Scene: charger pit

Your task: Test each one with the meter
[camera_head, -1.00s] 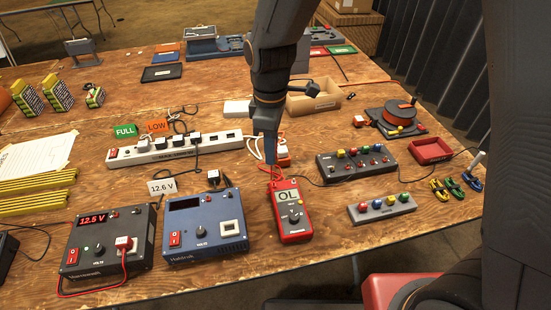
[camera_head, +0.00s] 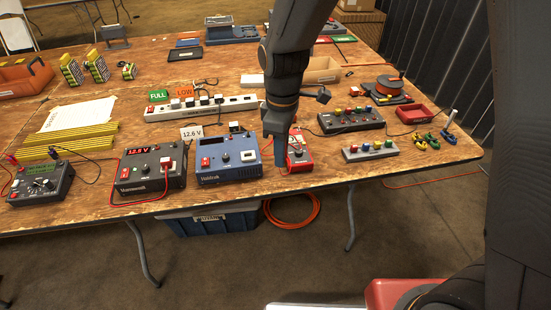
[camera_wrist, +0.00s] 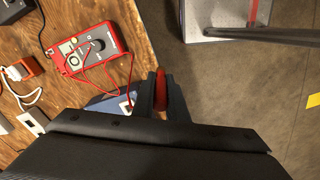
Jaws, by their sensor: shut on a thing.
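The red meter (camera_head: 301,154) lies near the table's front edge, partly hidden behind my gripper (camera_head: 281,166). In the wrist view the meter (camera_wrist: 88,40) is at upper left, with red leads running from it toward my gripper (camera_wrist: 161,90). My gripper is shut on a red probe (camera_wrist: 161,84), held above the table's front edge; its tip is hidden. The blue box (camera_head: 226,158) stands just left of my gripper; apart or touching, I cannot tell. The black box (camera_head: 150,174), with a lit red display, stands further left. A "12.6 V" card (camera_head: 192,133) stands behind the boxes.
A white power strip (camera_head: 215,108) lies behind, with a green FULL card (camera_head: 158,96) and an orange LOW card (camera_head: 184,90). Another dark device (camera_head: 40,183) stands far left. A button panel (camera_head: 369,151) lies right. Open floor lies in front.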

